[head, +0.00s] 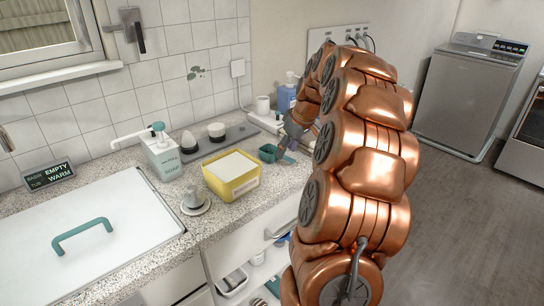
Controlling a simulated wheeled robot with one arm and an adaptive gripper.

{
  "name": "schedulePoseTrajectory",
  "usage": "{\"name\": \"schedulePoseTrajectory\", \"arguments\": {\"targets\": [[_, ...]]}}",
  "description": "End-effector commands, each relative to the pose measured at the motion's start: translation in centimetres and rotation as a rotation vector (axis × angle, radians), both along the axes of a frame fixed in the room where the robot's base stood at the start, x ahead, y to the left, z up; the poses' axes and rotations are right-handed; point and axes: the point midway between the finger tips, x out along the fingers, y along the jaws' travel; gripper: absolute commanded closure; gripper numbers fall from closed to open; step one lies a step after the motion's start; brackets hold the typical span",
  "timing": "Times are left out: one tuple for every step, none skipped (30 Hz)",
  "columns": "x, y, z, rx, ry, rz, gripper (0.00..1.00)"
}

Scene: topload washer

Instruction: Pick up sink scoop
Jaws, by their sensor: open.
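A small teal scoop (267,153), which looks like the sink scoop, lies on the speckled counter to the right of a yellow tub. My gripper (283,150) is small in the head view, pointing down just right of the scoop, very close to it. I cannot tell whether its fingers touch the scoop. The jaws are open. My copper arm hides part of the gripper and the counter behind it.
A white sink cover (90,215) with a teal handle lies left. A blue bottle (286,97) and white cup (262,105) stand at the back.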

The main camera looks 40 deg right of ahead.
Motion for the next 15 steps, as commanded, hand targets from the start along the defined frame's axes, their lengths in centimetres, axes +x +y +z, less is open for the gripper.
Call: {"name": "schedulePoseTrajectory", "arguments": {"targets": [[0.0, 0.1, -0.6, 0.005, 0.005, 0.001, 0.52], [0.1, 0.2, -1.0, 0.006, 0.006, 0.003, 0.52], [0.1, 0.2, -1.5, 0.006, 0.007, 0.003, 0.52], [0.2, 0.2, -1.9, 0.004, 0.006, 0.002, 0.52], [0.5, 0.2, -2.3, 0.003, 0.005, 0.002, 0.52], [0.7, 0.2, -2.8, 0.003, 0.004, 0.002, 0.52], [0.9, 0.2, -3.1, 0.003, 0.004, 0.002, 0.52], [1.0, 0.2, -3.3, 0.003, 0.004, 0.002, 0.52], [1.1, 0.2, -3.5, 0.003, 0.003, 0.001, 0.52], [1.1, 0.2, -3.7, 0.003, 0.003, 0.001, 0.52], [1.1, 0.2, -3.7, 0.002, 0.002, 0.001, 0.52], [1.2, 0.2, -3.7, 0.001, 0.002, 0.000, 0.52], [1.2, 0.2, -3.7, 0.001, 0.002, 0.000, 0.52], [1.2, 0.2, -3.7, 0.001, 0.002, 0.000, 0.52], [1.1, 0.2, -3.7, 0.001, 0.002, 0.000, 0.52]]}}
